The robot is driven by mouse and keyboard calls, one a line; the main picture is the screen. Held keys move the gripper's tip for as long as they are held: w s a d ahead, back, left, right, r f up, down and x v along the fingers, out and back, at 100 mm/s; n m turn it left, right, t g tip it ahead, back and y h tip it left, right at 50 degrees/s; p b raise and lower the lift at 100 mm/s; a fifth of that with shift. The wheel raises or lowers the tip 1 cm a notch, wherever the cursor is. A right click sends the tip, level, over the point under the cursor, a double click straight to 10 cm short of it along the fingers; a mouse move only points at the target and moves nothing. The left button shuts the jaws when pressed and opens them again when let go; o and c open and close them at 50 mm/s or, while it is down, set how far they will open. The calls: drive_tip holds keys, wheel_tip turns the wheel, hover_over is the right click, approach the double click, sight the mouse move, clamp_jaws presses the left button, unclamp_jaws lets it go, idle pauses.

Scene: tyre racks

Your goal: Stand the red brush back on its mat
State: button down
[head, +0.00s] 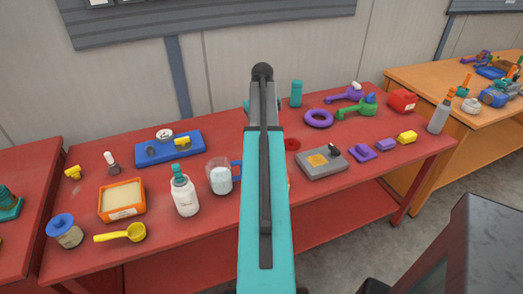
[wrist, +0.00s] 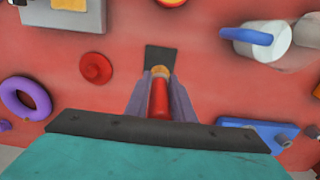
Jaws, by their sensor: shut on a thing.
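In the wrist view my gripper (wrist: 160,80) is shut on the red brush (wrist: 158,100). The brush's red body lies between the two fingers, with a yellowish part at its far end. A small dark mat (wrist: 161,56) lies on the red table just beyond the fingertips, partly covered by the brush end and fingers. I cannot tell whether the brush touches the mat or table. In the head view my arm hides the gripper, brush and mat.
A red round piece (wrist: 96,68) lies left of the mat in the wrist view, with a purple ring (wrist: 26,98) further left. A mug with a blue handle (wrist: 248,36) stands to the right. A grey board (head: 322,164) and blue tray (head: 168,150) flank my arm.

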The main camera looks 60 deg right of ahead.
drive_tip(key=shift+f+p, duration=0.3)
drive_tip(key=shift+f, duration=1.6)
drive_tip(key=shift+f+p, duration=0.4)
drive_tip(key=shift+f, duration=1.45)
drive_tip(key=shift+f, duration=0.15)
drive_tip(key=c, duration=1.5)
unclamp_jaws()
drive_tip(key=shift+r, duration=0.2)
wheel_tip(320, 180, up, 11)
drive_tip(key=shift+f+b, duration=0.2)
drive_tip(key=shift+b, duration=0.7)
drive_tip(key=shift+r, duration=0.65)
